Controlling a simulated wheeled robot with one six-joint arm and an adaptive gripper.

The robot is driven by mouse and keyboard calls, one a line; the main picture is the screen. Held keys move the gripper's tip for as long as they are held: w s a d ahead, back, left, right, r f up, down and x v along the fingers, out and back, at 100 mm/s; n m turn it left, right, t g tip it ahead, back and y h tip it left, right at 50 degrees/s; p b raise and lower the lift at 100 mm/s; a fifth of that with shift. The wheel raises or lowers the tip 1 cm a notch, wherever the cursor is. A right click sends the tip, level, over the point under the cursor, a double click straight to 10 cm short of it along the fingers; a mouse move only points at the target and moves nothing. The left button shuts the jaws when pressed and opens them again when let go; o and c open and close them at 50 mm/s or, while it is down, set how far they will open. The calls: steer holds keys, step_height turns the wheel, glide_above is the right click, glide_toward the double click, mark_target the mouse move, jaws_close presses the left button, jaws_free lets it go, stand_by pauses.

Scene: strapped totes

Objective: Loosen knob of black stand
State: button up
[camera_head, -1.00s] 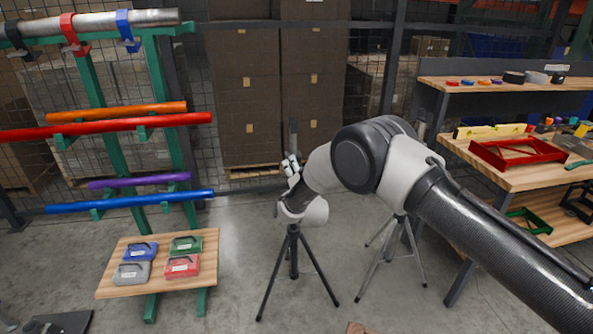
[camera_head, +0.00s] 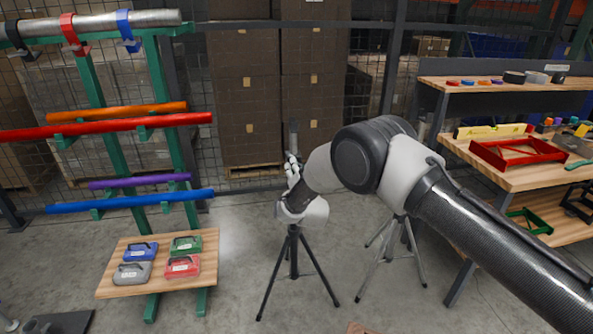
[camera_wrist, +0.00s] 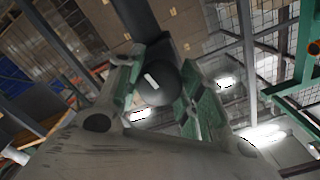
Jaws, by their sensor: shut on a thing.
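The black stand (camera_head: 293,258) is a dark tripod on the floor in the middle of the head view, with its post rising behind my arm. Its knob (camera_wrist: 157,84) is a dark round cap with a white mark in the wrist view. My gripper (camera_wrist: 160,88) has green-padded fingers on either side of the knob and is shut on it. In the head view my gripper (camera_head: 292,172) is at the upper part of the stand, and my wrist hides the knob there.
A grey tripod stand (camera_head: 392,250) stands close at the right. A workbench (camera_head: 490,173) with tools and frames is farther right. Stacked boxes (camera_head: 245,95) are behind mesh.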

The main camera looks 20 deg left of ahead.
steer(key=n, duration=0.4)
steer(key=shift+f, duration=0.1)
steer(key=n, duration=1.5)
steer(key=shift+d, duration=0.1)
steer(key=n, duration=0.3)
steer(key=shift+n, duration=0.3)
steer(key=n, duration=0.4)
steer(key=shift+n, duration=1.8)
